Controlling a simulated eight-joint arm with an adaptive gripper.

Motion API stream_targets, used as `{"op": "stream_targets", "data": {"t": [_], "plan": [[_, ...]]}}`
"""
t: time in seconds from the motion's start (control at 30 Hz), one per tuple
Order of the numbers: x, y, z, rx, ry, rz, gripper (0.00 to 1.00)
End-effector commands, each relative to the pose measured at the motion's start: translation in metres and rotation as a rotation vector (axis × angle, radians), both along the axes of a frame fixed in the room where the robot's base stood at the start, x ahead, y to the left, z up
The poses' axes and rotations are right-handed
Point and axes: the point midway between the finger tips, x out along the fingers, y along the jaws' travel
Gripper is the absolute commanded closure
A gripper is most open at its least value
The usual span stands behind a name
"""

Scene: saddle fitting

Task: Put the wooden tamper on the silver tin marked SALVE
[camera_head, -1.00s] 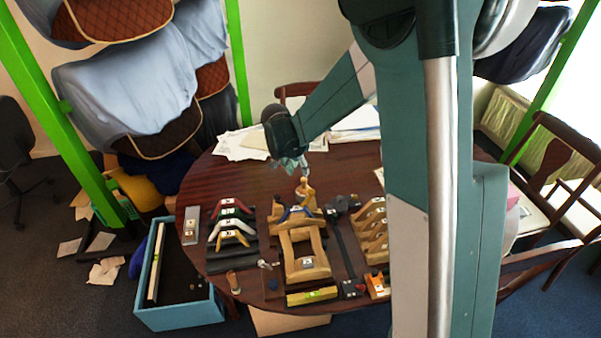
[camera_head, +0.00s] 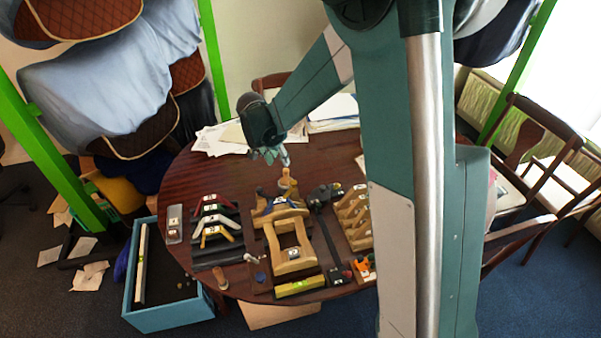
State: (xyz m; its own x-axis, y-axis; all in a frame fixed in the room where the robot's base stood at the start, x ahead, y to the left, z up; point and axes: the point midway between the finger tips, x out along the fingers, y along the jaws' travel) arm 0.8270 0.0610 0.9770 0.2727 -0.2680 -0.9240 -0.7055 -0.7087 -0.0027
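My gripper (camera_head: 272,156) hangs over the far part of the dark table, fingers pointing down. It is too small to tell whether the fingers are open or shut. A small tan upright piece (camera_head: 287,177), which may be the wooden tamper, stands just below and to the right of the fingertips, seemingly apart from them. A short light-brown cylinder (camera_head: 220,278) stands at the table's near left edge. No SALVE lettering is readable, so I cannot tell which thing is the silver tin. A flat grey labelled piece (camera_head: 174,223) lies at the table's left.
Coloured arched pieces (camera_head: 216,221) stand left of a wooden saddle-like frame (camera_head: 293,259). Wooden arches (camera_head: 350,216) stand to its right. A yellow level (camera_head: 300,286) lies in front. Papers (camera_head: 222,139) lie behind. A blue crate (camera_head: 168,315) stands on the floor, left.

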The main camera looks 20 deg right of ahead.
Motion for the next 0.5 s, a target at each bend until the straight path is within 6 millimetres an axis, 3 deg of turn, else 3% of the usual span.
{"op": "stream_targets", "data": {"t": [0.27,0.5], "plan": [[-0.018,-0.007,0.025,0.005,-0.002,0.043,0.71],[-0.049,-0.017,0.062,0.013,-0.009,0.119,0.71]]}}
